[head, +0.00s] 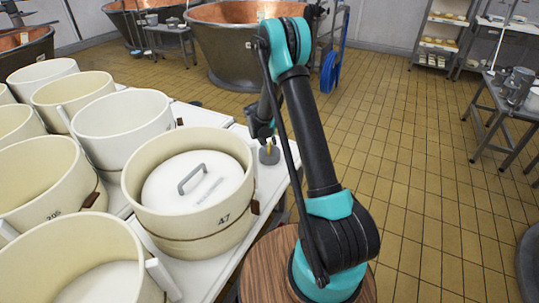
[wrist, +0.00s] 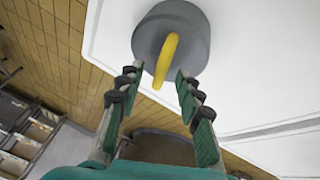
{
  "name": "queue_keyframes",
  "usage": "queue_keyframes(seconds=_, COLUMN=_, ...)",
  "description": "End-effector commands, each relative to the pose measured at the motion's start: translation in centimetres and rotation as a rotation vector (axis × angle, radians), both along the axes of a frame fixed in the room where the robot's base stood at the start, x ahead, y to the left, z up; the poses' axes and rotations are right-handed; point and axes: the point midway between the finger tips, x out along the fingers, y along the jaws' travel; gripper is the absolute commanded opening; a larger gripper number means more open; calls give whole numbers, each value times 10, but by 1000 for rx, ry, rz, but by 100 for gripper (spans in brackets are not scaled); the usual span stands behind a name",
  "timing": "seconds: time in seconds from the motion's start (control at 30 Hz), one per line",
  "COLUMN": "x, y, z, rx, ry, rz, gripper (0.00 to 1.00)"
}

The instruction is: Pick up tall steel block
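A grey round block (wrist: 188,28) with a curved yellow handle (wrist: 168,52) stands on the white table; it is the only steel-looking block I can make out by my gripper. In the head view the grey block (head: 269,156) is small, near the table's far right corner, partly covered by my arm. My gripper (wrist: 158,73) is open in the wrist view, its two fingers apart with the yellow handle between them. I see a gap on each side of the handle. In the head view my gripper (head: 262,131) is just above the block, mostly hidden behind my arm.

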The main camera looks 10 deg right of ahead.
Motion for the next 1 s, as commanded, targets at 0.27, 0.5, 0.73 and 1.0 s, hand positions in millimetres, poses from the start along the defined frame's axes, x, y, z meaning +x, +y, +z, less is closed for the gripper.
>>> queue_keyframes(seconds=0.27, x=0, y=0, z=0, rx=0, ry=0, rz=0, gripper=0)
queue_keyframes(seconds=0.5, x=0, y=0, z=0, rx=0, ry=0, rz=0, gripper=0)
queue_keyframes(seconds=0.73, x=0, y=0, z=1, rx=0, ry=-1, rz=0, gripper=0)
queue_keyframes(seconds=1.0, x=0, y=0, z=5, rx=0, ry=-1, rz=0, gripper=0)
